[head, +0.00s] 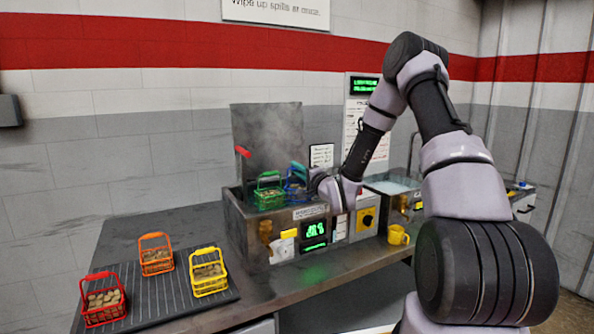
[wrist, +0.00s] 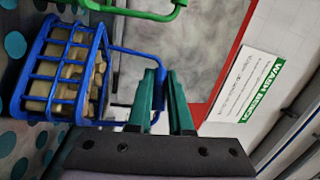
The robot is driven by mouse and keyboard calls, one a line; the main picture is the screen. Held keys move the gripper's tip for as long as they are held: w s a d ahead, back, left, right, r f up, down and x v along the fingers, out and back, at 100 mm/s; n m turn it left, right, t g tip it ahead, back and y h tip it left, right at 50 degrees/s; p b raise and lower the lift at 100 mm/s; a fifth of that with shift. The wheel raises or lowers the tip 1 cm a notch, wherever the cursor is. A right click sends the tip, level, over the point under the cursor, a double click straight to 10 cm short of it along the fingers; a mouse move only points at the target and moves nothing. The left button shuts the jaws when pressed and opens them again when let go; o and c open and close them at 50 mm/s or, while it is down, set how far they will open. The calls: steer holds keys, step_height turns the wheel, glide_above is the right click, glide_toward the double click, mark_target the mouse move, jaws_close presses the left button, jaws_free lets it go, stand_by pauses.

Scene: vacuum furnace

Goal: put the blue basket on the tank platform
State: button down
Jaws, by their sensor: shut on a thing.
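The blue basket (wrist: 53,77) holds tan lumps and fills the left of the wrist view. In the head view the blue basket (head: 296,176) is partly hidden behind my arm, at the tank's right side. My gripper (wrist: 163,90) is shut on its handle, with the green fingers close together. The steaming metal tank (head: 240,220) stands on the bench. A perforated platform surface (wrist: 22,140) shows beside the basket in the wrist view. I cannot tell whether the basket touches it.
A green basket (head: 269,196) sits at the tank top, left of the blue one. Red (head: 104,300), orange (head: 156,256) and yellow (head: 208,274) baskets stand on a ribbed mat (head: 180,296). A yellow mug (head: 397,238) and water basin (head: 398,184) are to the right.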

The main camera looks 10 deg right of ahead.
steer(key=c, duration=0.8)
jaws_free()
steer(key=shift+f, duration=0.1)
steer(key=shift+c, duration=0.2)
